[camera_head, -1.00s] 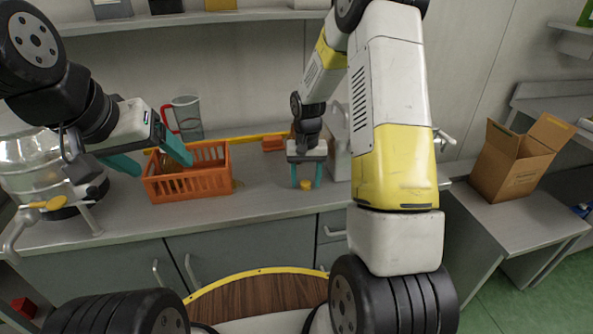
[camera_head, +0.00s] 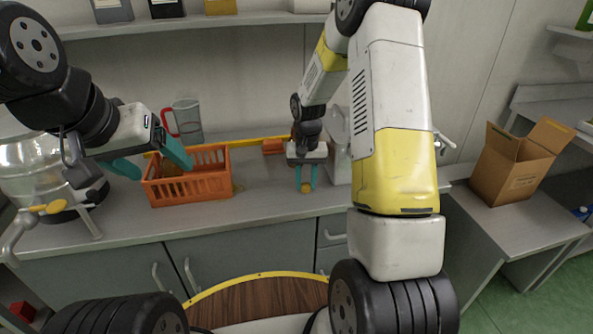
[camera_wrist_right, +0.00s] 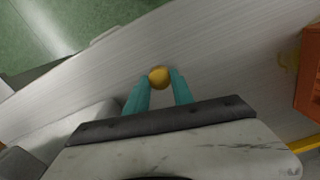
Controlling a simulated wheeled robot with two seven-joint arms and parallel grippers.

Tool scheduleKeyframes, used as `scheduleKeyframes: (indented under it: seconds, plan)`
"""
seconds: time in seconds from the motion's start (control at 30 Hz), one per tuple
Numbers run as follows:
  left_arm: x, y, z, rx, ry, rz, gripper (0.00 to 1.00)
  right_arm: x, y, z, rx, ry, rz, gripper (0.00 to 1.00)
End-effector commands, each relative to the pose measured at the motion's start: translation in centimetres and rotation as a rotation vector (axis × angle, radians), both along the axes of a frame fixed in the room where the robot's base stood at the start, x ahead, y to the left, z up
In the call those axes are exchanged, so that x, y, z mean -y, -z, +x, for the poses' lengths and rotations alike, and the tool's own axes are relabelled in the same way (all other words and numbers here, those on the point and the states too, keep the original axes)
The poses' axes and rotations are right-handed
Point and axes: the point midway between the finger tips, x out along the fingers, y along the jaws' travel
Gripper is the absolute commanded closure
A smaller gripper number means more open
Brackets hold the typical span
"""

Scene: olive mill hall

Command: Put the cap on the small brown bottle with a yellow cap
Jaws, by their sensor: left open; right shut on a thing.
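A small round yellow cap (camera_head: 306,188) is between the fingertips of my right gripper (camera_head: 306,186), at the counter's front part, right of the orange crate. In the right wrist view the yellow cap (camera_wrist_right: 159,76) shows from above, with the teal fingers of my right gripper (camera_wrist_right: 160,80) shut on its sides. I cannot tell whether the cap touches the counter. My left gripper (camera_head: 164,172) is open, its teal fingers in front of or above the crate's left part. I cannot make out the brown bottle in either view.
The orange crate (camera_head: 190,188) stands on the grey counter (camera_head: 265,200). A clear jug with a red handle (camera_head: 187,118) stands behind it. A steel vessel with a tap (camera_head: 35,165) is at the left. A cardboard box (camera_head: 505,175) stands on the right-hand table.

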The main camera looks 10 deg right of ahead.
Motion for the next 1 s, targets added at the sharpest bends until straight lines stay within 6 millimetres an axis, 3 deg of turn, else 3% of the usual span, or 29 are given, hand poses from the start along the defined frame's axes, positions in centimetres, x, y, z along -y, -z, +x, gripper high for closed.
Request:
scheduleKeyframes:
  seconds: [0.27,0.7,1.0]
  plan:
    - [0.0,0.0,0.0,0.0,0.0,0.0,0.25,0.0,-3.4,0.0,0.004,0.0,0.0,1.0]
    - [0.0,0.0,0.0,0.0,0.0,0.0,0.25,-3.4,-4.1,-10.6,0.001,-0.004,0.001,1.0]
    - [0.0,0.0,0.0,0.0,0.0,0.0,0.25,-4.7,-4.5,-14.7,0.002,-0.001,0.0,1.0]
